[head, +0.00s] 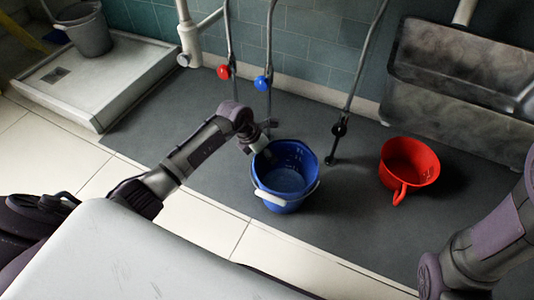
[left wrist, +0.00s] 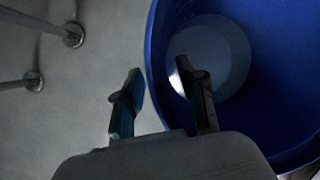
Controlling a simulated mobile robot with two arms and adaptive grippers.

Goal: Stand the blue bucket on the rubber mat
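The blue bucket (head: 285,183) has a white handle and looks upright and empty. It appears to stand on a dark grey floor covering (head: 345,225), which looks like the rubber mat, close to its front edge. My left gripper (head: 258,146) is at the bucket's back-left rim. In the left wrist view the fingers (left wrist: 162,95) are apart, one outside the blue bucket (left wrist: 265,115) and one over its inside, with the rim between them. A gap shows between them. My right arm is at the lower right of the head view; its gripper is out of view.
Pipes with red and blue valves (head: 264,84) come down behind the blue bucket. A shower tray (head: 100,88) with a grey bucket (head: 88,30) is at the back left. A stone sink (head: 455,85) is at the back right.

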